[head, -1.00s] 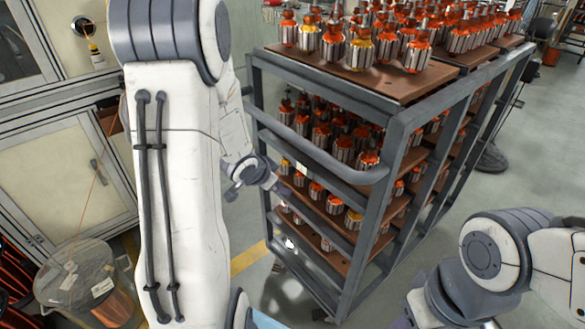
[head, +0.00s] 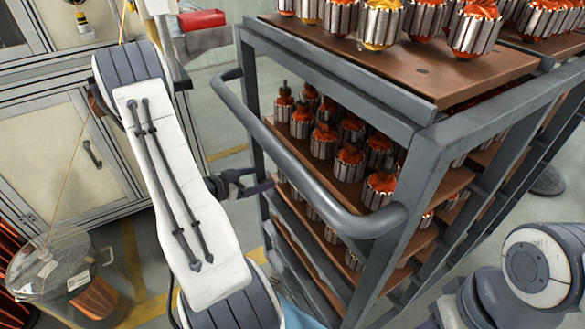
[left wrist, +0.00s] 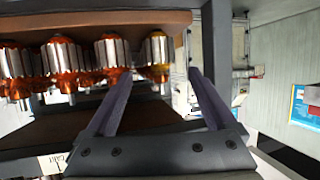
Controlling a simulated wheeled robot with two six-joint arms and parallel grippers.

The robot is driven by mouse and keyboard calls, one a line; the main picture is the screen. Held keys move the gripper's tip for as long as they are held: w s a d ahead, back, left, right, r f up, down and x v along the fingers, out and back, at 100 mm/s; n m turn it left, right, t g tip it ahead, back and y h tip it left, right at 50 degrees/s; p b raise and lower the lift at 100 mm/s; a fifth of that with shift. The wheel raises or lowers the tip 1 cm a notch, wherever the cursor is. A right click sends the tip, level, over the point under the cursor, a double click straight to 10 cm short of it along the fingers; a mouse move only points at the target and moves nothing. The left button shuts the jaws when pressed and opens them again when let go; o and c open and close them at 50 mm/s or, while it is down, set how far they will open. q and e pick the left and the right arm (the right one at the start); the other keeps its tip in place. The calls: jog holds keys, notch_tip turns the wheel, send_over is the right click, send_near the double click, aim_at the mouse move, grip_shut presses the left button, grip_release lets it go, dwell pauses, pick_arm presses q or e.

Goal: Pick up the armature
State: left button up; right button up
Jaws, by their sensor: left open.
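Armatures with silver ribbed cores and orange-red windings stand in rows on the cart's shelves. A group on a middle shelf (head: 350,162) is nearest my left gripper (head: 258,184), which is at the cart's left side, partly hidden against the cart frame. In the left wrist view my gripper (left wrist: 160,82) is open and empty. One armature (left wrist: 157,55) appears between its two fingers in the picture, a little beyond the tips. More armatures (left wrist: 62,60) line up to its left. That view looks upside down, with the shelf board above them. My right gripper is not visible.
The grey cart frame (head: 425,190) has a curved handle bar (head: 300,165) and uprights close to my left gripper. More armatures (head: 475,25) stand on the top board (head: 400,70). A wire spool (head: 95,298) and cabinet (head: 70,150) are at left.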

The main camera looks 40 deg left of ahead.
aim_at(279, 172)
pick_arm(q)
jog(key=x, duration=0.5)
jog(key=shift+w+d, duration=0.15)
jog(key=shift+d, duration=0.05)
jog(key=x, duration=0.4)
jog(key=shift+w+a, duration=0.1)
jog(key=shift+w, duration=0.05)
jog(key=shift+c, duration=0.3)
grip_shut()
